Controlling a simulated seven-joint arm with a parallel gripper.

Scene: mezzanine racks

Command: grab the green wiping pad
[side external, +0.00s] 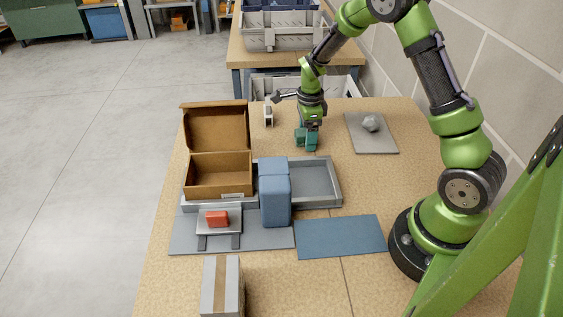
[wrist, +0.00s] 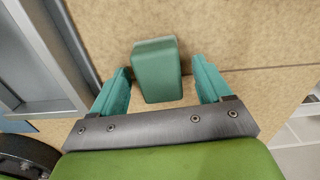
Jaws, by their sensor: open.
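The green wiping pad (wrist: 157,70) is a small rounded block on the tan worktop in the wrist view. My gripper (wrist: 161,66) is open, with one teal finger on each side of the pad and a visible gap to each. I cannot tell whether the fingertips are down at the pad's height. In the side external view my gripper (side external: 307,140) points down over the worktop behind the grey tray. The pad there is hard to tell from the teal fingers and is partly hidden by them.
An open cardboard box (side external: 219,175), a grey tray (side external: 318,180) and a tall blue block (side external: 275,195) stand in front of my gripper. A red block (side external: 217,218) sits on a small stand. A grey lump (side external: 370,123) lies on a grey mat to the right. A blue mat (side external: 340,237) is bare.

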